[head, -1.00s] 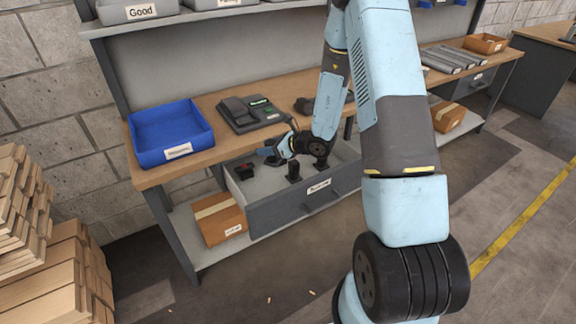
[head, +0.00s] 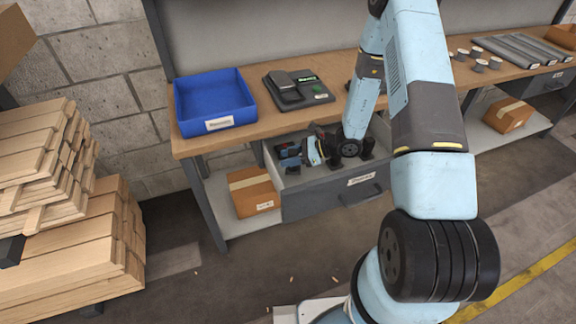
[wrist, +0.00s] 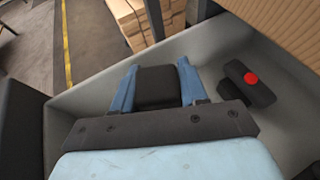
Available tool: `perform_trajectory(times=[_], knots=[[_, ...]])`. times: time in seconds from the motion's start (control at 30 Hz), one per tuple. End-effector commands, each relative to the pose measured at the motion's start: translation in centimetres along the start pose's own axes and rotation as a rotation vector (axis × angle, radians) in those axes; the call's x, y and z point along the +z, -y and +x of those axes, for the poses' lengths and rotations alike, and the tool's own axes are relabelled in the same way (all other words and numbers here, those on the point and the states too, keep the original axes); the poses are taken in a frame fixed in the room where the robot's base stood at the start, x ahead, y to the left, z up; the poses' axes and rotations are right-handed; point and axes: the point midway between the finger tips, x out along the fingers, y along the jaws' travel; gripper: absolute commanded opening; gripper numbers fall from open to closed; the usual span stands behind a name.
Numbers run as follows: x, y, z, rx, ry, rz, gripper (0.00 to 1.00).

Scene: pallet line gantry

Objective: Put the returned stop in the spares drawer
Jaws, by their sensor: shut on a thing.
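The spares drawer (head: 318,203) stands pulled out under the bench, with a grey inside. My gripper (head: 290,162) is low in its left part. In the wrist view my gripper (wrist: 156,84) has its two blue fingers shut on a dark block, the returned stop (wrist: 158,88). The drawer's light floor and walls surround it; I cannot tell whether the stop touches the floor. A black stop with a red dot (wrist: 250,82) lies in the drawer, to the right of the fingers and apart from them. In the head view the held stop is not clear.
A blue tray (head: 213,100) and a dark scale-like device (head: 300,88) stand on the bench above the drawer. Dark pieces (head: 367,147) stand in the drawer right of my gripper. A cardboard box (head: 254,192) sits on the lower shelf.

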Motion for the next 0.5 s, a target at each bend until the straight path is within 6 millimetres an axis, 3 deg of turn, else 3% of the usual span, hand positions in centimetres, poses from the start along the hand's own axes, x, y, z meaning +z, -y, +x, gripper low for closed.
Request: perform_trajectory(times=[0.17, 0.5], knots=[[-0.8, 0.0, 0.2, -0.002, 0.001, 0.001, 0.0], [-4.1, 0.1, 1.5, -0.003, -0.001, 0.002, 0.0]])
